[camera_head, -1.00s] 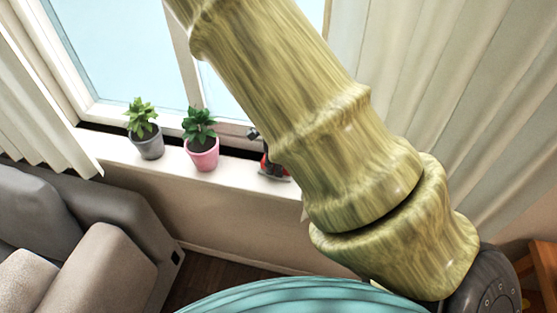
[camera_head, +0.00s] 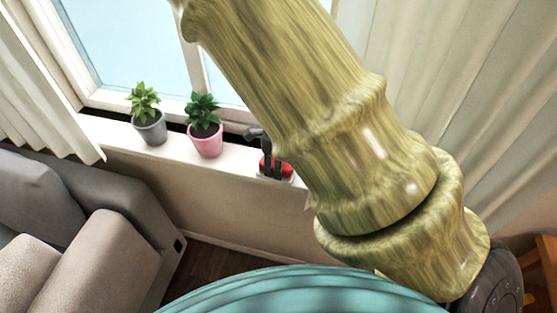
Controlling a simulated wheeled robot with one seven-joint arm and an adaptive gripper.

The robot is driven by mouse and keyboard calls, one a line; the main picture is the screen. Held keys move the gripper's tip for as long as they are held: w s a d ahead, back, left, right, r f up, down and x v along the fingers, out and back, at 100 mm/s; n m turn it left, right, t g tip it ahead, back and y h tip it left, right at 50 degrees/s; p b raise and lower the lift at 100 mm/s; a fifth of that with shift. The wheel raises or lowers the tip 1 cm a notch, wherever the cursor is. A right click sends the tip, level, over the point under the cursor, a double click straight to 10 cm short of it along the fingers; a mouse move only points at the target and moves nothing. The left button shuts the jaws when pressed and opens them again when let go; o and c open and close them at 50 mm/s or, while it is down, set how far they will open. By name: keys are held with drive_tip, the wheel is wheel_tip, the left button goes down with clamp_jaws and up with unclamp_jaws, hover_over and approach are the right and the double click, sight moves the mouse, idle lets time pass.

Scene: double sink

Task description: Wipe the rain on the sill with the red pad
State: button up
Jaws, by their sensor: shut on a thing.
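The red pad (camera_head: 264,167) is on the window sill (camera_head: 125,137), just right of the pink pot and partly hidden by my arm. My gripper (camera_head: 268,154) is dark and is shut on the pad from above. The pad looks low, at the sill's surface, but I cannot tell for certain whether it touches. My arm hides the sill further right. I cannot make out any rain on the visible part of the sill.
A pink pot (camera_head: 205,143) with a plant stands close left of the pad, and a grey pot (camera_head: 150,132) with a plant stands further left. The window is behind them. A grey sofa (camera_head: 85,240) is at lower left, and a curtain (camera_head: 455,90) hangs at right.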

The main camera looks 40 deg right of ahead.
drive_tip(key=shift+s+a+f, duration=0.1)
drive_tip(key=shift+s+a, duration=0.1)
drive_tip(key=shift+w+d+r+p, duration=0.1)
drive_tip(key=shift+r+p, duration=0.5)
drive_tip(key=shift+r, duration=0.05)
wheel_tip(320, 180, up, 5)
drive_tip(key=p, duration=0.4)
drive_tip(key=shift+r+p, duration=0.4)
drive_tip(key=shift+r, duration=1.05)
